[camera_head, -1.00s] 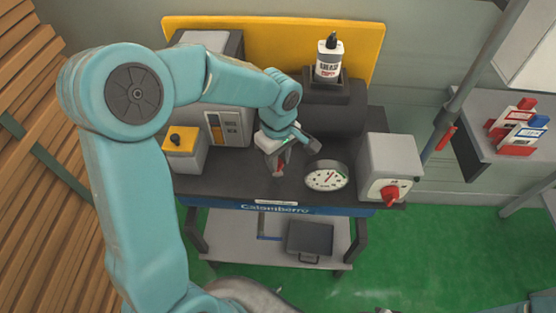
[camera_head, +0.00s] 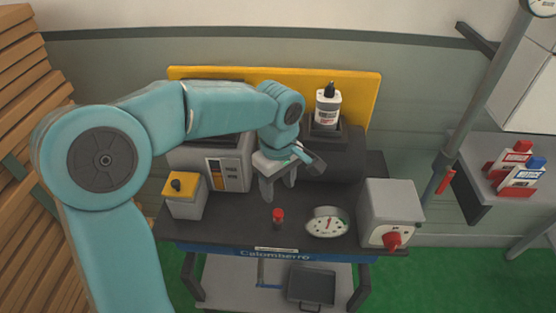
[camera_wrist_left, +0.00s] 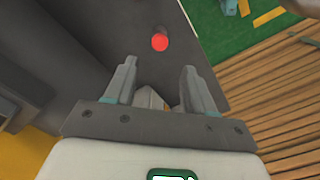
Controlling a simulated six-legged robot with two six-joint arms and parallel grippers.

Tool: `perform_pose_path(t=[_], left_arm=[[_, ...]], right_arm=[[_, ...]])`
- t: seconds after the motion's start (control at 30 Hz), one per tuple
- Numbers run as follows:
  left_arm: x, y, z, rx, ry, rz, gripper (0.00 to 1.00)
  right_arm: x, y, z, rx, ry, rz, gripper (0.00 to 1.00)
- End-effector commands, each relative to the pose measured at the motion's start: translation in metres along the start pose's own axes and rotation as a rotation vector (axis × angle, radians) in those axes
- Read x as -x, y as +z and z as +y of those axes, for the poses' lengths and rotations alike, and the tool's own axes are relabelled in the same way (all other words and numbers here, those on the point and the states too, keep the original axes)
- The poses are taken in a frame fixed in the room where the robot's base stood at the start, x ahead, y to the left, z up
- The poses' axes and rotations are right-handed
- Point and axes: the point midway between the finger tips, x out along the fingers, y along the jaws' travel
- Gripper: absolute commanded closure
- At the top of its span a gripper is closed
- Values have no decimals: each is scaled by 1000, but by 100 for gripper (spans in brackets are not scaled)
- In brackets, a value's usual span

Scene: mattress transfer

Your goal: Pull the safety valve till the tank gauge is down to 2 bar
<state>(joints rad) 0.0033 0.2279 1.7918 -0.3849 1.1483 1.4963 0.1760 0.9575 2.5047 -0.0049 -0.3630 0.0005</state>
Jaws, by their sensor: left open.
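The safety valve (camera_head: 278,217), a small dark stem with a red cap, stands upright on the dark cart top. In the left wrist view its red cap (camera_wrist_left: 160,42) shows beyond my fingertips. The round white tank gauge (camera_head: 327,222) is just right of the valve. Its red needle points roughly upward; the numbers are too small to read. My left gripper (camera_head: 278,194) is open and empty, behind and above the valve, with a gap between them. The left wrist view shows its two fingers (camera_wrist_left: 158,80) apart. My right gripper is not in view.
A grey box with a red knob (camera_head: 391,213) stands right of the gauge. A yellow-topped box (camera_head: 185,195) is at left. A white bottle (camera_head: 327,107) sits at the back before a yellow panel (camera_head: 220,74). A side shelf (camera_head: 490,165) and pole are at right.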

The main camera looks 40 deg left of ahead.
Motion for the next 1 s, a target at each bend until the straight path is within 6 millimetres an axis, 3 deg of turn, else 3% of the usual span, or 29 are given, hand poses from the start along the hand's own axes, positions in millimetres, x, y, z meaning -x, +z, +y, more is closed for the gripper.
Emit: perform_pose_path(t=[0.2,0.4,1.0], left_arm=[[54,0,1,-1,4,1,46],[80,0,0,-1,1,0,46],[85,0,0,0,0,0,46]], right_arm=[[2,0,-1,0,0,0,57],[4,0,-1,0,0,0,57],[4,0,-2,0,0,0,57]])
